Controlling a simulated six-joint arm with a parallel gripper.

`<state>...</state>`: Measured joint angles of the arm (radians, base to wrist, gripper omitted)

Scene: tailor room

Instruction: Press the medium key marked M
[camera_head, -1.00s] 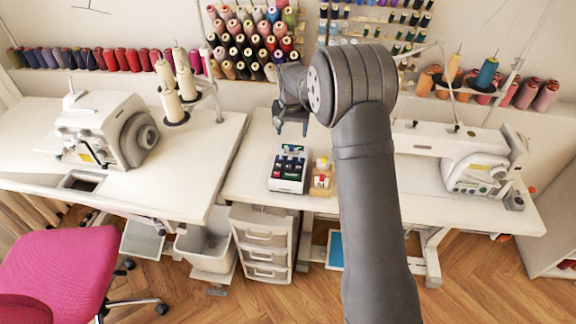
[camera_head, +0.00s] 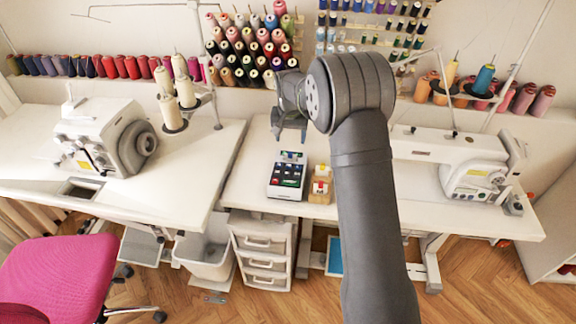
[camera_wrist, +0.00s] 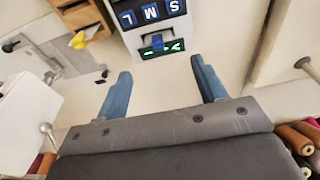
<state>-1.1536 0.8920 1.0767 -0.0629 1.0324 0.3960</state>
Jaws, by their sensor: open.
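A white keypad device (camera_head: 287,178) with dark, coloured keys stands on the right-hand table. In the wrist view its keys show upside down at the top edge, marked S, M and L. The key marked M (camera_wrist: 150,12) is blue with a white letter, between S (camera_wrist: 173,6) and L (camera_wrist: 127,18). My gripper (camera_head: 290,134) is open and empty, above and behind the device. In the wrist view its blue-grey fingers (camera_wrist: 161,66) stand apart, below the display in the picture.
A small wooden box (camera_head: 320,186) with red, white and yellow items sits just right of the device. A white sewing machine (camera_head: 470,165) stands farther right, and another machine (camera_head: 105,135) on the left table. Thread spools line the wall behind. The tabletop between device and wall is clear.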

